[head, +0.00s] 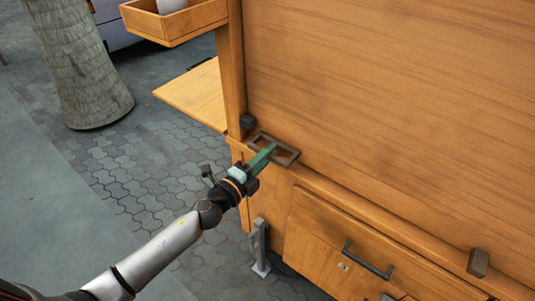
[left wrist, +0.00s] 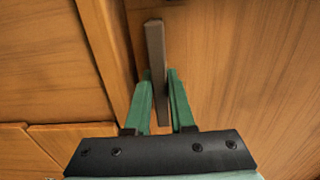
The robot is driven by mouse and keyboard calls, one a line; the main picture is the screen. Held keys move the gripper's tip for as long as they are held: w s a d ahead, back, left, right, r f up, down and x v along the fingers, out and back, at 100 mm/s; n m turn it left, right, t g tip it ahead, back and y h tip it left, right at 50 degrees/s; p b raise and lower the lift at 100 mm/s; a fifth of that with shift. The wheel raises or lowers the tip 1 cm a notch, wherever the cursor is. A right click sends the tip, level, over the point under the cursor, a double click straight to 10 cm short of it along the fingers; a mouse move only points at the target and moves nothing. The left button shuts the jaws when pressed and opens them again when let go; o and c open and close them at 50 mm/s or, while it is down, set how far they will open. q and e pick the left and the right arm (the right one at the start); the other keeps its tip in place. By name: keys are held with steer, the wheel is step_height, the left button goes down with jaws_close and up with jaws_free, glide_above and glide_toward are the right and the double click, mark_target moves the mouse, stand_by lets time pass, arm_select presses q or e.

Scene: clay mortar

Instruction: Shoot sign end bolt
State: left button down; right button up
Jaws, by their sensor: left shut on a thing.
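The sign end bolt shows as a dark brown rectangular loop (head: 284,145) at the near left corner of the wooden cart, by the foot of the upright post. In the left wrist view one bar of it (left wrist: 155,45) runs between the green fingers. My left gripper (head: 268,152) reaches in from the left and is shut on this bar. In the left wrist view the gripper (left wrist: 160,84) has one finger on each side of the bar. The fingers hide part of the loop. My right gripper is in neither view.
A large wooden panel (head: 400,90) rises behind the ledge. A drawer with a dark handle (head: 367,260) is below. Paving and a tree trunk (head: 80,65) lie left.

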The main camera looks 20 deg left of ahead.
mark_target(250, 147)
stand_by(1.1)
arm_select(q)
steer(key=shift+w+a, duration=0.1)
steer(key=shift+a, duration=0.15)
steer(key=a, duration=0.2)
steer(key=w+a+b, duration=0.1)
steer(key=a, duration=0.1)
steer(key=shift+w+f, duration=0.1)
steer(key=shift+w, duration=0.1)
steer(key=shift+w+a, duration=0.1)
steer(key=shift+a, duration=0.15)
steer(key=c, duration=0.8)
jaws_free()
steer(key=shift+o, duration=0.2)
